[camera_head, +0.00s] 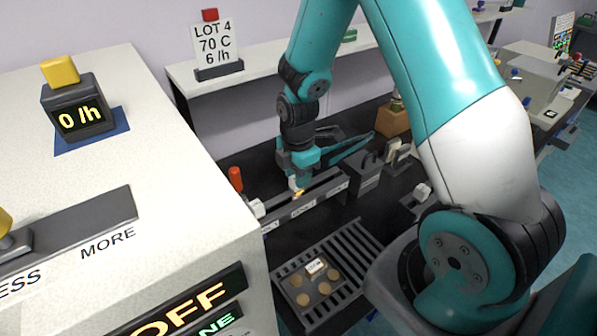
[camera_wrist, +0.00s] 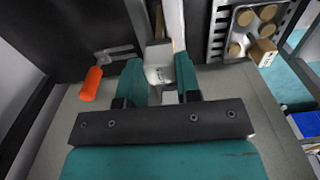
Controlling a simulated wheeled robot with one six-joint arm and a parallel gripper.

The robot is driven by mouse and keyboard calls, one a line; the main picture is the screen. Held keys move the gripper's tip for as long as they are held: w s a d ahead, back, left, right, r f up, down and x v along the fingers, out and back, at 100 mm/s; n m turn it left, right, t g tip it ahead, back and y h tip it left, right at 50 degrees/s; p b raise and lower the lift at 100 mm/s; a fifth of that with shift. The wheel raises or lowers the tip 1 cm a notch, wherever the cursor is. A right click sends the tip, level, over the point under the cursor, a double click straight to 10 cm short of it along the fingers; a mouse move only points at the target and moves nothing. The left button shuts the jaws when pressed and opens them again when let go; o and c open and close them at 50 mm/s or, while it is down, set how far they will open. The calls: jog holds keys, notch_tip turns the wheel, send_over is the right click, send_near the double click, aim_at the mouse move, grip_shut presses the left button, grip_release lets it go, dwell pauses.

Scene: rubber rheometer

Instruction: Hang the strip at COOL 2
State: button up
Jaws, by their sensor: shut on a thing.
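My gripper (camera_head: 300,178) points down over a dark rail (camera_head: 318,194) on the black bench. In the wrist view its two teal fingers (camera_wrist: 160,82) are shut on a small white piece (camera_wrist: 159,72), which I take to be the clip or tag end of the strip. A narrow tan edge shows just beyond it, and I cannot tell whether it belongs to the strip. The rail's front carries small white labels (camera_head: 303,207), too small to read, so I cannot pick out COOL 2. Whether the held piece touches the rail is hidden.
A slotted metal tray (camera_head: 345,254) with several tan discs and a small tag lies in front of the rail. A red-handled tool (camera_head: 236,179) is at the rail's left; its handle looks orange in the wrist view (camera_wrist: 91,83). A white cabinet (camera_head: 190,180) fills the left.

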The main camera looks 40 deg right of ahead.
jog(key=shift+f+b, duration=0.6)
jog(key=shift+f, duration=0.4)
jog(key=o, duration=1)
jog(key=shift+r, duration=0.15)
notch_tip(320, 180, up, 6)
jog(key=p, duration=0.5)
